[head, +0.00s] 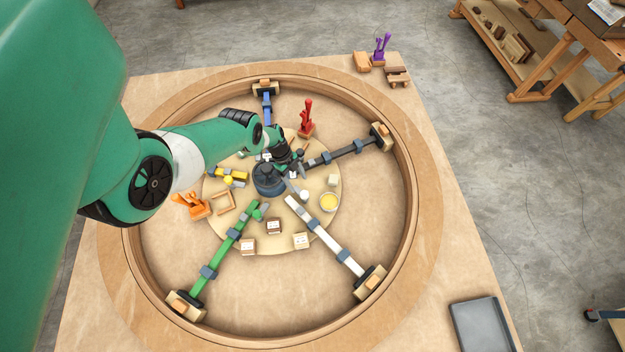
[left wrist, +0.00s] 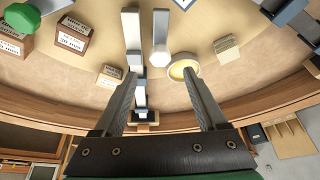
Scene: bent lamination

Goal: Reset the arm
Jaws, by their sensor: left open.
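My left arm (head: 215,140) comes in from the left of the head view and reaches over the middle of the round table. My left gripper (head: 298,178) is above the centre, near the dark hub (head: 268,180). In the left wrist view my left gripper (left wrist: 160,74) has its two fingers wide apart, with nothing held between them. Beyond the fingertips show a white bar (left wrist: 131,25), a pale upright piece (left wrist: 160,35) and a yellow-filled dish (left wrist: 183,68). My right gripper is in neither view.
A wooden ring (head: 410,190) surrounds the disc. Green (head: 222,252), white (head: 325,238), dark (head: 350,150) and blue (head: 267,105) spokes radiate inside it. Red (head: 307,120) and orange (head: 192,206) clamps stand nearby. Small labelled boxes (head: 274,226) sit at the front. A grey tray (head: 482,325) lies front right.

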